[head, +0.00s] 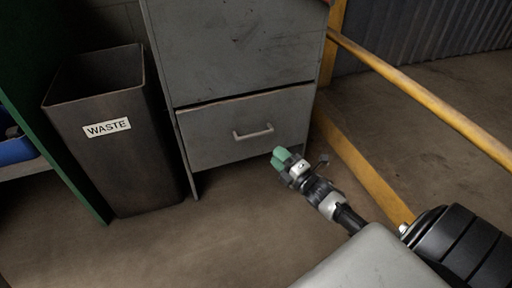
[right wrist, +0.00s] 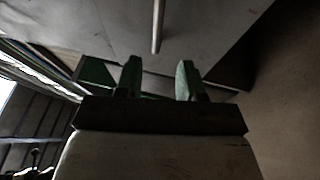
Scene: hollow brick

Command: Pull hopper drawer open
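The hopper drawer (head: 215,128) is a grey metal drawer low in the grey cabinet (head: 240,50), and it looks shut or nearly so. Its light bar handle (head: 253,132) is on the front face. My right gripper (head: 282,158), with green fingertips, is just below and right of the handle in the head view. In the right wrist view its two green fingers (right wrist: 158,80) are apart with nothing between them. The handle (right wrist: 158,28) appears ahead of them, between the finger lines and not touching. My left gripper is not seen.
A dark waste bin (head: 108,150) with a WASTE label stands left of the cabinet. A yellow rail (head: 430,98) and a yellow floor-level beam (head: 360,168) run along the right. The floor before the drawer is clear.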

